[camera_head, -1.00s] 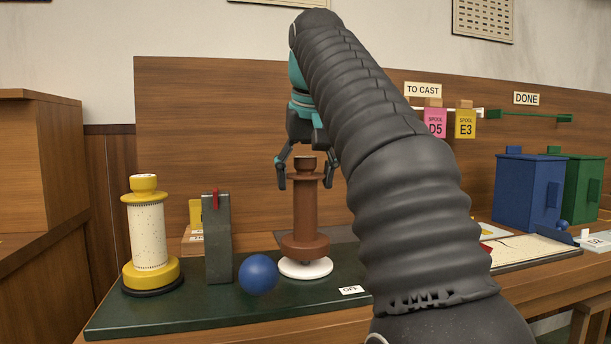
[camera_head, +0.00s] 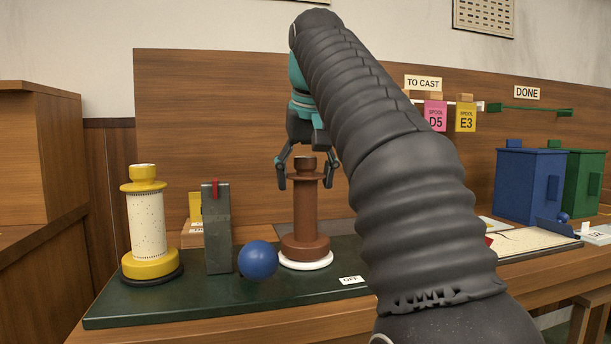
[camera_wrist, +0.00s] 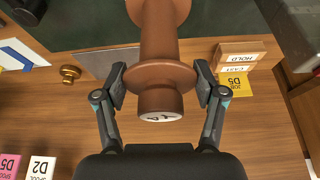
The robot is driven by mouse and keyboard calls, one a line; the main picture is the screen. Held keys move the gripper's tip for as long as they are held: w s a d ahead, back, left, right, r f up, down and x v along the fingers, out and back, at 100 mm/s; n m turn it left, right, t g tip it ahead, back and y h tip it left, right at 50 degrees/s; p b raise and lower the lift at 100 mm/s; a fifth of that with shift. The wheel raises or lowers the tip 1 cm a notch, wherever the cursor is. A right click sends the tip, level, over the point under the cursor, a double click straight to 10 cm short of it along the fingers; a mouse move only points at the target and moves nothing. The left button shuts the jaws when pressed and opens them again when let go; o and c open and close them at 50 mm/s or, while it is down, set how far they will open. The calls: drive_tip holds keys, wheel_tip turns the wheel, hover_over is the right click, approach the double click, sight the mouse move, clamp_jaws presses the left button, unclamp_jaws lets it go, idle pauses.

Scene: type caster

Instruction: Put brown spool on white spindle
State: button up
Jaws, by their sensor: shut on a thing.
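The brown spool (camera_head: 306,212) stands upright directly above the white round base of the spindle (camera_head: 306,266). The spindle's post is hidden, and I cannot tell whether the spool's foot touches the base. My gripper (camera_head: 304,178) comes from above with one finger on each side of the spool's upper end. In the wrist view, the fingers are shut around the neck near the upper flange of the brown spool (camera_wrist: 158,40). Its end face bears a small white label.
A blue ball (camera_head: 258,260) and an upright grey block (camera_head: 217,230) with a red mark stand left of the spool. A yellow-ended spool (camera_head: 150,225) stands farther left on the dark green board (camera_head: 200,312). Blue (camera_head: 528,187) and green bins are at the right.

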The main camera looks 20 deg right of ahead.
sight(305, 157)
drive_tip(key=shift+f, duration=0.35)
drive_tip(key=o, duration=1.7)
drive_tip(key=shift+r, duration=0.1)
wheel_tip(305, 157, up, 4)
drive_tip(key=p, duration=0.4)
drive_tip(key=shift+r+p, duration=0.1)
drive_tip(key=shift+p, duration=0.25)
drive_tip(key=shift+r+p, duration=0.35)
drive_tip(key=shift+r, duration=0.5)
